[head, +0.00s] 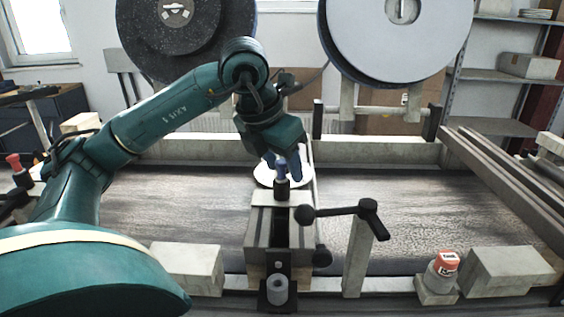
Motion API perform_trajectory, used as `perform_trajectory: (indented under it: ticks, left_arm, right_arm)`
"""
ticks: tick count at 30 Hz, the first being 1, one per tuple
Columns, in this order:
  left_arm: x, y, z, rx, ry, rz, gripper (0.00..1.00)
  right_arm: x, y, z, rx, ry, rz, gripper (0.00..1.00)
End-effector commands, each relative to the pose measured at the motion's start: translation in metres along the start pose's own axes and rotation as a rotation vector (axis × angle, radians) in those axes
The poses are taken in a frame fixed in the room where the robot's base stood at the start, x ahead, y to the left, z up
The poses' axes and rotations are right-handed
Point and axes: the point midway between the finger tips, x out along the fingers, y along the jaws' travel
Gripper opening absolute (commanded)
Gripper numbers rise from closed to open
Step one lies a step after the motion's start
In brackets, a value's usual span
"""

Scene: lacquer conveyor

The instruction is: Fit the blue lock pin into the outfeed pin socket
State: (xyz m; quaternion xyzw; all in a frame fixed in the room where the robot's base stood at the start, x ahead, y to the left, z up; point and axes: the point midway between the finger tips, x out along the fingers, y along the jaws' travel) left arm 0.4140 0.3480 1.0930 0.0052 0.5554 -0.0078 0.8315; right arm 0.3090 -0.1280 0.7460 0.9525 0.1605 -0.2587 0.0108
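The blue lock pin (281,167) is upright above a dark collar (282,188) on top of the central metal block. Its lower end meets or enters the collar; how deep it sits is hidden. My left gripper (283,170) reaches in from above, with its dark blue fingers on either side of the pin. The fingers look spread, with a gap beside the pin. I cannot tell for certain which socket the collar is. My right gripper is not in view.
A black-knobbed lever (340,211) stands right of the metal block (268,226). A grey cylinder (277,290) sits in front. A red-knobbed part (14,163) is at far left. Large discs (395,40) hang behind the conveyor (400,215).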

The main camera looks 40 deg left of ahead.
Motion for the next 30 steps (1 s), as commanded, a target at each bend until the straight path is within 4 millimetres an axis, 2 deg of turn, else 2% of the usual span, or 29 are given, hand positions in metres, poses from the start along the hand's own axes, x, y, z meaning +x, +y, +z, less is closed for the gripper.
perform_trajectory:
  ticks: [9,12,24,30]
  left_arm:
    - [0.0,0.0,0.0,0.0,0.0,0.0,0.46]
    - [0.0,0.0,0.0,0.0,0.0,0.0,0.46]
    - [-0.097,0.0,0.003,0.0,-0.005,0.0,0.46]
    - [-0.126,0.0,0.002,0.001,-0.002,0.001,0.46]
  right_arm:
    - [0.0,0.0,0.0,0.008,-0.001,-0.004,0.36]
    - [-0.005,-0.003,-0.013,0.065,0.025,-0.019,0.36]
    - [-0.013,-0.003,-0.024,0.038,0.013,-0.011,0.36]
    - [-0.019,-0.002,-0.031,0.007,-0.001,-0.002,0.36]
